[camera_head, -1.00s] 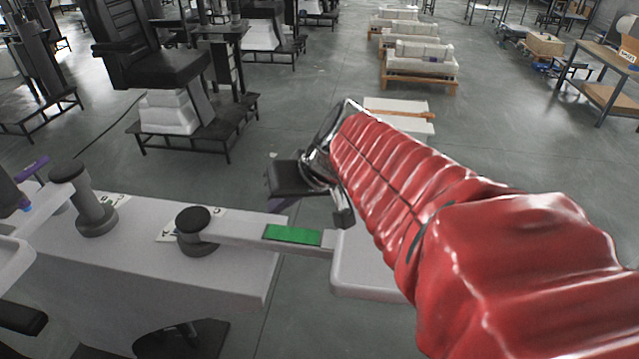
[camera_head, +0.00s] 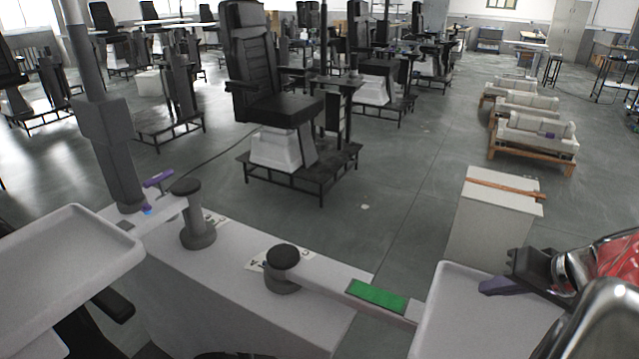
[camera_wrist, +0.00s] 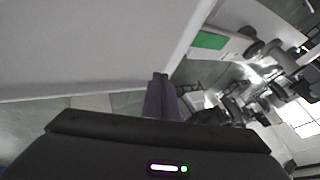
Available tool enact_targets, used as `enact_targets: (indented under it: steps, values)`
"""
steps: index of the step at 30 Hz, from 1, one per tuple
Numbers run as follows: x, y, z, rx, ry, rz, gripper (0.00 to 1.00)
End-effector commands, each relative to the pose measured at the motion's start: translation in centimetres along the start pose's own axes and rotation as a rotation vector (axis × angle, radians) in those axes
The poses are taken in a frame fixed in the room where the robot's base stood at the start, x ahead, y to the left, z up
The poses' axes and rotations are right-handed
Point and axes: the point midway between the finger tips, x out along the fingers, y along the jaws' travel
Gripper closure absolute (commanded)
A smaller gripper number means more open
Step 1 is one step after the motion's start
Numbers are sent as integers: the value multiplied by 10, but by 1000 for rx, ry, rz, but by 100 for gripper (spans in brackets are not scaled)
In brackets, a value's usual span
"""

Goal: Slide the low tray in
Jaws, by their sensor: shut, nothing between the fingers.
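A white tray (camera_head: 480,318) stands at the lower right, on a pale arm with a green patch (camera_head: 377,295) that runs from a black-capped post (camera_head: 283,262). Another white tray (camera_head: 62,258) is at the left, on an arm from a second post (camera_head: 196,225). I cannot tell for certain which tray is lower. My gripper (camera_head: 492,286) is at the far right side of the right tray, its purple fingers shut and empty. In the wrist view the shut fingers (camera_wrist: 160,98) are beside the edge of a large white tray (camera_wrist: 90,45); contact is unclear.
A white base (camera_head: 240,300) carries both posts. A grey column (camera_head: 115,150) with a purple lever (camera_head: 158,179) rises at left. A white cabinet (camera_head: 490,225) stands behind the right tray. A black chair (camera_head: 270,75) is beyond, with open floor between.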

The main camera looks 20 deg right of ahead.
Motion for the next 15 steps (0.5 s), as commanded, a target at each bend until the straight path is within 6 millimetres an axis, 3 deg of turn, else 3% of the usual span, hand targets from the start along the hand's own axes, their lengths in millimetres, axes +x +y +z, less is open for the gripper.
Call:
enact_targets:
  steps: [4,15]
  values:
    - [-5,12,3,19,0,2,100]
    - [-3,11,3,16,-2,1,100]
